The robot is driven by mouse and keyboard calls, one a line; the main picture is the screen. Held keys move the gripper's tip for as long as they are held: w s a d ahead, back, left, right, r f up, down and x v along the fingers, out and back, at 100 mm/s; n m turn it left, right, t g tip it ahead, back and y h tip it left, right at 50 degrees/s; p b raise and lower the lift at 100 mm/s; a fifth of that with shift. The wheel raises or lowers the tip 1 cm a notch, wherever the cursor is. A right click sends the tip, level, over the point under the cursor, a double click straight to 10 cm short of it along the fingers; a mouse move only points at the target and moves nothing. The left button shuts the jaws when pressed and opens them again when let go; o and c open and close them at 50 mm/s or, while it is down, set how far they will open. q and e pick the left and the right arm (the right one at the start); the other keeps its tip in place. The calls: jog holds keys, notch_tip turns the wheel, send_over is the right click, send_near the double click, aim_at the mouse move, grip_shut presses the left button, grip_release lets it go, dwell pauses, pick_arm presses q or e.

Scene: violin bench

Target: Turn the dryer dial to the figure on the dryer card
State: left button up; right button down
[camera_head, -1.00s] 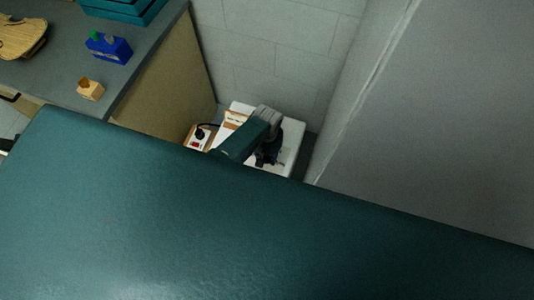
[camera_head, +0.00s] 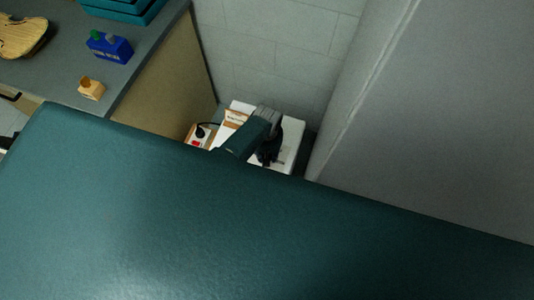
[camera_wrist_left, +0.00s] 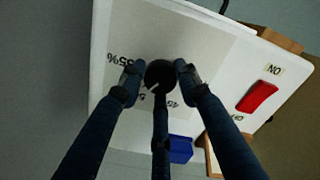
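The dryer (camera_head: 290,152) is a white box low in the corner by the wall. Its white panel (camera_wrist_left: 105,40) fills much of the left wrist view. The round black dial (camera_wrist_left: 159,74) has a white pointer line directed down and left. A tan-edged card with small unreadable text (camera_head: 235,118) stands beside the dryer. My right gripper is not in view.
A red switch (camera_wrist_left: 258,96) marked "ON" is right of the dial. A blue box (camera_head: 110,48), a small tan block (camera_head: 92,89) and a violin body (camera_head: 22,38) lie on the bench (camera_head: 65,75).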

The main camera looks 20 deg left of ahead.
pick_arm(q)
jog(key=o, duration=0.4)
jog(key=shift+s+d+f, duration=0.2)
jog(key=shift+s+d, duration=0.05)
jog(key=shift+s, duration=0.25)
jog(key=shift+w+r, duration=0.1)
jog(key=shift+w, duration=0.05)
jog(key=shift+w+a, duration=0.1)
jog(key=shift+w+r, duration=0.1)
jog(key=shift+r, duration=0.3)
notch_tip(320, 180, up, 11)
jog(key=shift+r, duration=0.1)
